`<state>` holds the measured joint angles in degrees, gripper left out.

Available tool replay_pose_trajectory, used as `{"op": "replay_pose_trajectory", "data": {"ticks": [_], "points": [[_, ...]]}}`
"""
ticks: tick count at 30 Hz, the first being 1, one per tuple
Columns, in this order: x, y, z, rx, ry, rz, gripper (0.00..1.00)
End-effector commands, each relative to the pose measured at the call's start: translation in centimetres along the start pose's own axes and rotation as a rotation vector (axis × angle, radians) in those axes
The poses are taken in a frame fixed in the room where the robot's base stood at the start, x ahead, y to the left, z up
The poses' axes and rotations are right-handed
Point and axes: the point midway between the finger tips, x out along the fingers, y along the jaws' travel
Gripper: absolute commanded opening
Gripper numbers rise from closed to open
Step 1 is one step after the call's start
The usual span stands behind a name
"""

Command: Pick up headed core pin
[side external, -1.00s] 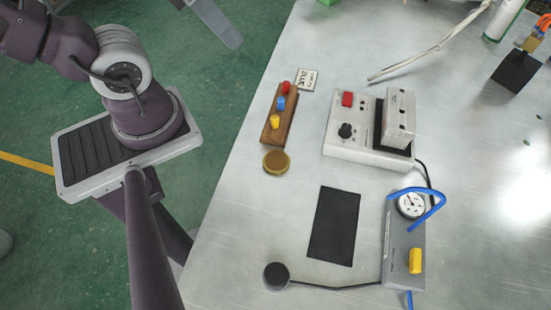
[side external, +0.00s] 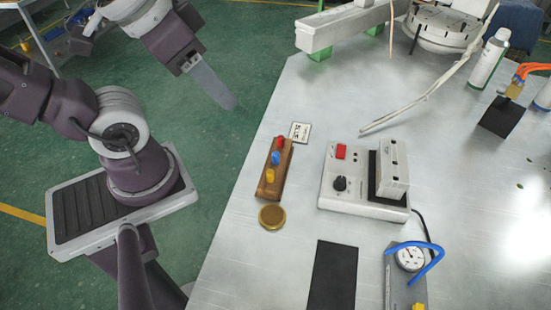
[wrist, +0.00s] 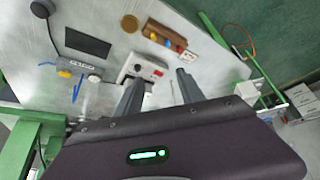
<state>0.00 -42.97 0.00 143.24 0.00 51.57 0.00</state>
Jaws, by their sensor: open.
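The headed core pins stand in a wooden block (side external: 264,190) on the metal table: a red head (side external: 279,143), a blue head (side external: 275,158) and a yellow head (side external: 270,176). The wrist view shows the block (wrist: 150,25) and the same red, blue and yellow heads above the fingers. I cannot tell which pin is meant. My gripper (side external: 226,96) hangs at upper left in the side view, beyond the table edge and clear of the block. In the wrist view my gripper (wrist: 160,77) is open, with nothing between its fingers. The pin shafts are hidden in the block.
A brass disc (side external: 272,216) lies in front of the block, and a small label card (side external: 300,132) behind it. A white control unit (side external: 335,204) stands to the right. A black mat (side external: 332,275) and a gauge box (side external: 392,285) lie nearer. A pale cable (side external: 430,95) crosses behind.

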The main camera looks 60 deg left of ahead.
Motion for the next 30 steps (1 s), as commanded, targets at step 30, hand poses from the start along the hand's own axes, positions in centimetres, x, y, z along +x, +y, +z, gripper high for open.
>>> {"op": "replay_pose_trajectory", "data": {"ticks": [30], "points": [[20.5, -2.4, -2.3, 1.540, -0.384, 0.390, 0.42]]}}
